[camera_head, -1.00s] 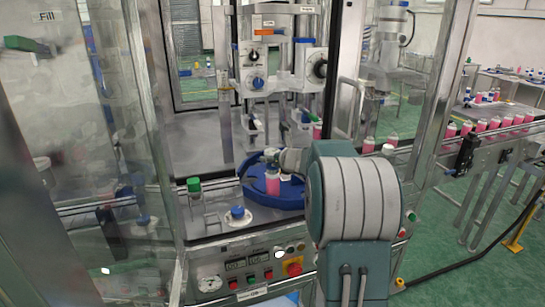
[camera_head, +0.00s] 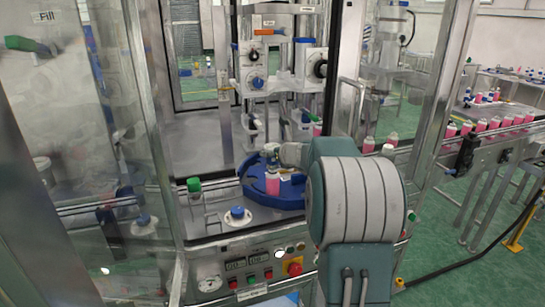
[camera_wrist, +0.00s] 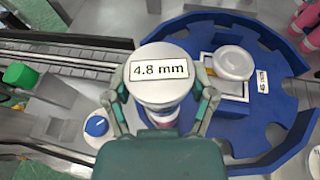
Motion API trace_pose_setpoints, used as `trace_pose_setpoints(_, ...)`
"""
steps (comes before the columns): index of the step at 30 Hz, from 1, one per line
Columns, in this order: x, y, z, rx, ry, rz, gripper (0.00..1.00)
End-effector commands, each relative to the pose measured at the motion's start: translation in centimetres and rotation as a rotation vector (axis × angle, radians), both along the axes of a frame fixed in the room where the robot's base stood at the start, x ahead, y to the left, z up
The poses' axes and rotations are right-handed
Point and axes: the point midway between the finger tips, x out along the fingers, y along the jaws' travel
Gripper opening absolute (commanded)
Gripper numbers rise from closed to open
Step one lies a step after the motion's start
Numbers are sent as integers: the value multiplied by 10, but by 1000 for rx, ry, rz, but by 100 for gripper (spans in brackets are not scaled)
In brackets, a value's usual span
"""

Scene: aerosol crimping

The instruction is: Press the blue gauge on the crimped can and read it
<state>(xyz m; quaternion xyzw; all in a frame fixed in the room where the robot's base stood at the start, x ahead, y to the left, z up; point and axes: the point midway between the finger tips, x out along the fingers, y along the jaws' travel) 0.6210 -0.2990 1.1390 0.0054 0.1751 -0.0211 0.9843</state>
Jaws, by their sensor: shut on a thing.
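A can with pink contents (camera_head: 272,185) stands upright at the blue turntable (camera_head: 255,192), in the middle of the head view. My gripper (camera_wrist: 162,102) is over this can, its two fingers closed around a round grey-white piece (camera_wrist: 160,92). The top of this piece carries the reading "4.8 mm". A bit of pink can (camera_wrist: 160,117) shows beneath it in the wrist view. Whether the piece touches the can, and whether its sides are blue, is hidden. A separate blue knob (camera_head: 237,211) sits on a white round base left of the turntable.
A green-capped piece (camera_head: 194,185) stands left of the turntable. A white disc (camera_wrist: 234,62) lies on the turntable in the wrist view. The machine head (camera_head: 257,75) rises behind. A control panel (camera_head: 250,266) is in front. Glass panels and metal posts flank the opening.

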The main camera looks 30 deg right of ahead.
Motion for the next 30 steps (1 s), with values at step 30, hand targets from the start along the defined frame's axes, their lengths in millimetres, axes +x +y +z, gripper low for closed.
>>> trace_pose_setpoints(30, -11, 0, 30, 0, -1, -1, 15)
